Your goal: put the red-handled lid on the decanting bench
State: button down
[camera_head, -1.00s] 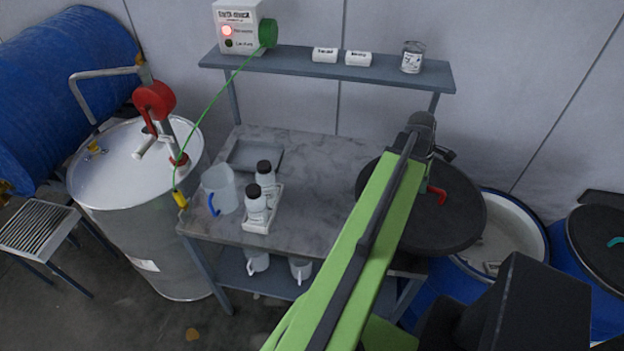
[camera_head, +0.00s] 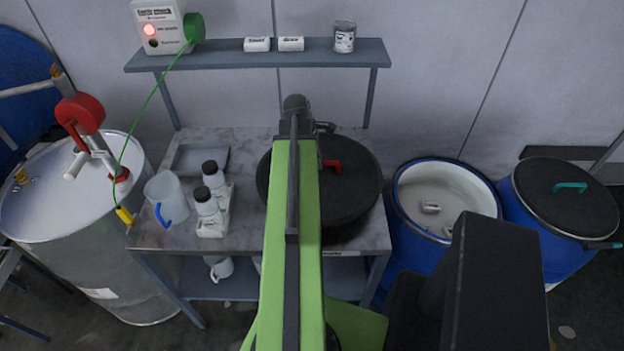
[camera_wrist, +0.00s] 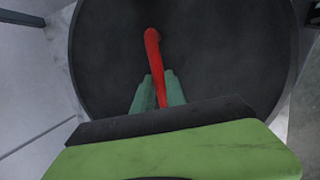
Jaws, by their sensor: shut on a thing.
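The red-handled lid (camera_head: 345,200) is a wide black disc with a red handle, seen over the right part of the decanting bench (camera_head: 250,228). I cannot tell for certain whether it touches the grey bench top; a dark shadow lies by its near edge. In the wrist view the lid (camera_wrist: 225,60) fills most of the picture. My gripper (camera_wrist: 160,92) is shut on its red handle, with a green finger on each side. In the head view my green arm hides the lid's left part and most of the gripper.
The bench holds a clear jug (camera_head: 167,197), two dark-capped bottles (camera_head: 208,205) and a shallow tray (camera_head: 200,160). A shelf (camera_head: 225,57) runs behind. Right stand an open blue drum (camera_head: 412,245) and a drum with a teal-handled lid (camera_head: 565,200). A steel drum (camera_head: 60,215) stands left.

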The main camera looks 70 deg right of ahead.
jog(key=shift+w+a+f, duration=0.15)
jog(key=shift+w+a, duration=0.05)
jog(key=shift+w, duration=0.1)
notch_tip(320, 180, down, 4)
jog(key=b, duration=0.4)
jog(key=shift+f, duration=0.15)
jog(key=c, duration=1.8)
grip_release()
jog(key=o, duration=0.4)
jog(key=shift+o, duration=0.2)
jog(key=p+v, duration=1.1)
jog(key=v, duration=0.1)
jog(key=shift+p, duration=0.3)
